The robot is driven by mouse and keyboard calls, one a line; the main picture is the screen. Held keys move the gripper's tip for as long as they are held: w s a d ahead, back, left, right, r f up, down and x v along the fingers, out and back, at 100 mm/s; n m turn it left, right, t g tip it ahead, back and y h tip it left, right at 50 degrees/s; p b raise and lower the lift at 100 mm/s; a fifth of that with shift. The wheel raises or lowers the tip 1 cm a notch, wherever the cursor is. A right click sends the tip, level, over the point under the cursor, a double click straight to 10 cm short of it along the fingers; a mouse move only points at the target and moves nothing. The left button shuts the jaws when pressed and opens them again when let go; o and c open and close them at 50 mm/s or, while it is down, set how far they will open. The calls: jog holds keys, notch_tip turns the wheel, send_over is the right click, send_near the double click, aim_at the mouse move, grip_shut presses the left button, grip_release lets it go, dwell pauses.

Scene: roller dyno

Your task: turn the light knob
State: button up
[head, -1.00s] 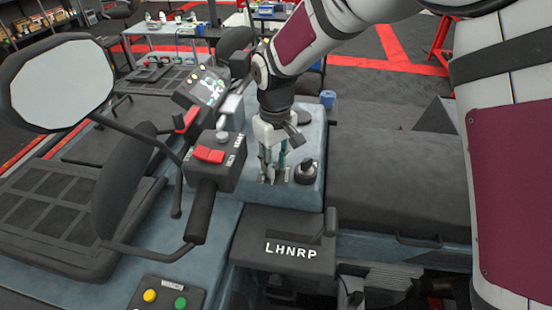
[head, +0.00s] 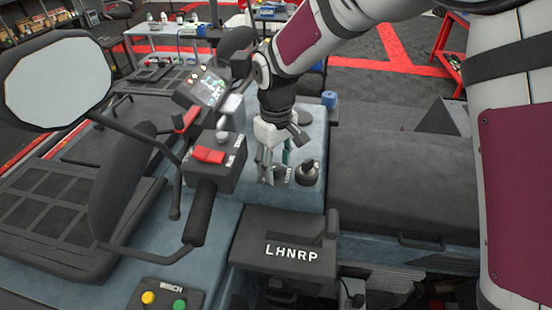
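A round black knob (head: 308,173) stands on the blue-grey console of the vehicle, right of the handlebar switch box. Small white lettering beside it is too small to read surely; I take it for the light knob. My gripper (head: 273,172) points down at the console just left of the knob, apart from it. Its fingers look spread with a gap between them and nothing held. The fingertips are small and partly merge with the console, so whether they touch it cannot be told.
The handlebar switch box with a red switch (head: 209,155) is close on the left. A mirror (head: 58,82) stands farther left. The gear panel (head: 285,245) marked LHNRP lies in front, the black seat (head: 400,190) to the right. A winch button box (head: 165,297) is at the front left.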

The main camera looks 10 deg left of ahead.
aim_at(276, 167)
notch_tip(276, 167, up, 12)
dwell(0.6)
jog(key=s+d+r+m+t, duration=0.1)
jog(key=s+d+r+m, duration=0.3)
jog(key=d, duration=0.6)
jog(key=s+d+r+m+t, duration=0.1)
jog(key=s+d+r+t, duration=0.15)
jog(key=d+r, duration=0.45)
jog(key=s+d+f+m+t, duration=0.1)
jog(key=s+d+f+m, duration=0.1)
jog(key=s+d, duration=0.5)
jog(key=s+d+f+m+t, duration=0.1)
jog(key=s+d+m, duration=0.3)
jog(key=s+d, duration=0.2)
jog(key=shift+s+d+f, duration=0.4)
jog(key=shift+d, duration=0.25)
